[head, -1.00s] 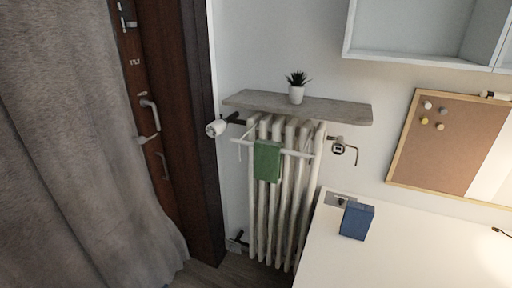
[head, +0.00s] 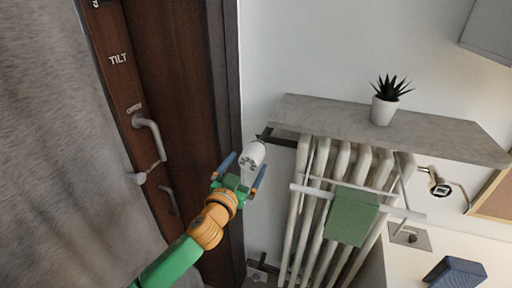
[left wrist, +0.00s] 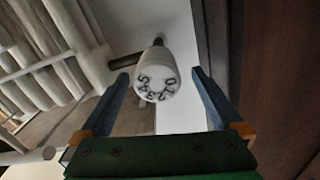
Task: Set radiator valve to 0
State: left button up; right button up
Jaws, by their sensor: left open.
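The white radiator valve knob (head: 252,157) sticks out at the upper left of the radiator (head: 335,190). In the left wrist view the knob (left wrist: 157,78) shows its end face with black digits, the 0 at its right side. My left gripper (head: 240,170) is open, with its two blue fingers on either side of the knob. In the left wrist view the fingers (left wrist: 158,92) stand apart from the knob, with gaps on both sides. My right gripper is not in view.
A grey shelf (head: 440,135) with a potted plant (head: 386,100) is above the radiator. A green towel (head: 352,216) hangs on a rail in front. A dark wooden door frame (head: 222,90) is close left of the knob. A white desk (head: 405,265) holds a blue box (head: 455,273).

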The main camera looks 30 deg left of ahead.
aim_at(255, 153)
pick_arm(q)
jog(key=shift+w+d+r, duration=0.1)
jog(key=shift+w+r, duration=0.1)
jog(key=shift+w, duration=0.45)
jog(key=shift+w+r, duration=0.15)
jog(key=shift+w, duration=0.45)
jog(key=x, duration=0.3)
jog(key=shift+w+a+f+p, duration=0.35)
jog(key=shift+d+r, duration=0.1)
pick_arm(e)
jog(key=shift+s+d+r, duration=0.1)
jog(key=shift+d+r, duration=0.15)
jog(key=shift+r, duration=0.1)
pick_arm(q)
jog(key=shift+s, duration=0.1)
jog(key=shift+c, duration=0.6)
jog(key=c, duration=1.2)
jog(key=shift+c, duration=0.2)
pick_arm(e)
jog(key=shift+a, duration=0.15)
pick_arm(q)
jog(key=shift+m, duration=0.3)
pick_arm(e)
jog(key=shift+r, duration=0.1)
